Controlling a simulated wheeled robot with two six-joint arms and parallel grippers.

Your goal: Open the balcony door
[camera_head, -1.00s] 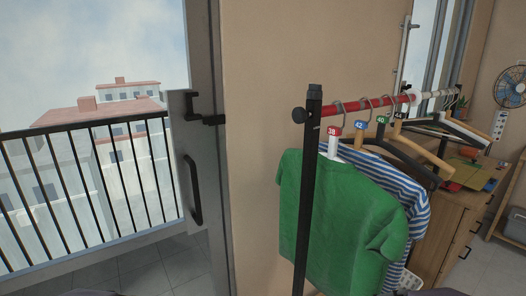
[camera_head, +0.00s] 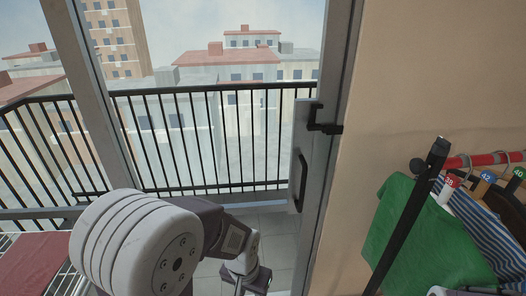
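The balcony door has a grey frame (camera_head: 336,70) along the beige wall. A pale upright panel at its edge carries a black vertical handle (camera_head: 301,184). A black latch (camera_head: 322,120) sits above the handle. I cannot tell whether the door is ajar. My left arm reaches in from the lower left. My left gripper (camera_head: 251,282) is low in front of the door, below and left of the handle and apart from it in the picture. Its fingers are small and partly cut off by the bottom edge. My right gripper is not in view.
A clothes rack with a black post (camera_head: 405,225) stands at the right, with a green shirt (camera_head: 428,245) and a striped shirt on hangers. A red cloth (camera_head: 32,262) lies on a wire rack at the lower left. A black balcony railing (camera_head: 215,135) stands beyond the glass.

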